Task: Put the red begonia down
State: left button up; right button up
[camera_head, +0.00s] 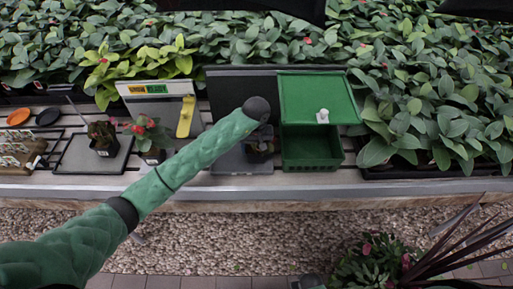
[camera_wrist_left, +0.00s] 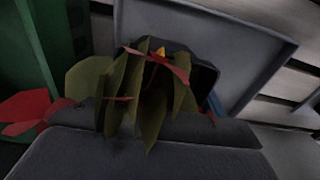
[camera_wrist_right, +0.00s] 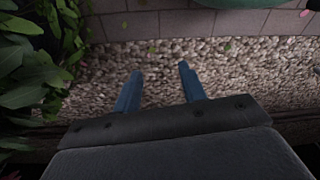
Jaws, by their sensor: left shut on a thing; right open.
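My left gripper (camera_head: 258,138) is shut on the red begonia (camera_head: 262,147), a plant in a dark pot. The left wrist view shows the begonia (camera_wrist_left: 150,95) close up, with drooping green leaves, red petals and a yellow centre. Its leaves hide most of my left gripper's fingers (camera_wrist_left: 165,105). The pot is over a grey tray (camera_head: 226,161), left of the green box; I cannot tell whether it touches the tray. My right gripper (camera_wrist_right: 160,72) is open and empty above gravel.
A green box (camera_head: 312,162) with a raised lid (camera_head: 316,98) stands right of the held plant. A red-flowered potted plant (camera_head: 149,138) and a dark-leaved pot (camera_head: 103,137) stand to the left. A yellow tool (camera_head: 185,117) leans on a panel. Dense foliage fills the back.

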aim_at(256, 147)
jog(key=shift+r, duration=0.15)
pick_arm(q)
jog(key=o, duration=1.1)
pick_arm(e)
jog(key=shift+w+a+r, duration=0.1)
jog(key=shift+w+r, duration=0.15)
jog(key=shift+s, duration=0.1)
pick_arm(q)
jog(key=shift+r, duration=0.45)
jog(key=shift+r+b, duration=0.5)
jog(key=shift+r, duration=0.05)
notch_tip(256, 147, up, 10)
jog(key=b, duration=0.4)
pick_arm(e)
jog(key=w+a+r, duration=0.1)
jog(key=r, duration=0.6)
jog(key=w+a+r, duration=0.1)
jog(key=w+r, duration=0.1)
jog(key=r, duration=0.6)
jog(key=shift+a, duration=0.4)
